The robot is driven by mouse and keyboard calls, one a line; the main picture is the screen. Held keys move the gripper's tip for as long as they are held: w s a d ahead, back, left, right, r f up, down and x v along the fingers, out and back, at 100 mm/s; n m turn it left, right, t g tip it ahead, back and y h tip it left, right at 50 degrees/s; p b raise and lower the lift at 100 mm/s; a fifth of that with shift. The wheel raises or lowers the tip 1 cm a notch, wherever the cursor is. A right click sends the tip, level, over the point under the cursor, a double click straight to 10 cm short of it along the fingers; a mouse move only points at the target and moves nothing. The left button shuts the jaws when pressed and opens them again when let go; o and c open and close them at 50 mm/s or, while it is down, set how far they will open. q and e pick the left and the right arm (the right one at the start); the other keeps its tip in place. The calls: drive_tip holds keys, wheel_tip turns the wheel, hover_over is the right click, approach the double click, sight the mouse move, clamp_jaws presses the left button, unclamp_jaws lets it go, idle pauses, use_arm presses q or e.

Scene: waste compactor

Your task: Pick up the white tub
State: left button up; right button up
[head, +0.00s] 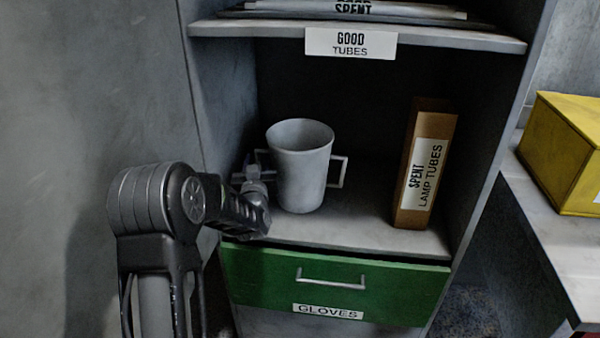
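The white tub (300,170) stands upright on the cabinet's middle shelf, left of centre in the head view. It is open-topped, with one handle (339,171) on its right side and another on its left. My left arm comes in from the left, and my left gripper (258,182) is at the tub's left side, by the left handle. The fingers are small and dark here, partly hidden by the wrist, so I cannot tell whether they touch or close on the handle. My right gripper is not in view.
A brown box labelled spent lamp tubes (426,165) stands right of the tub, with free shelf between. The "good tubes" shelf (455,38) is above. A shut green gloves drawer (388,287) is below. A yellow box (560,150) sits on a counter at right.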

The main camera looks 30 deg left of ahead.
use_arm(q)
drive_tip(key=shift+c, duration=0.5)
clamp_jaws()
idle(1.0)
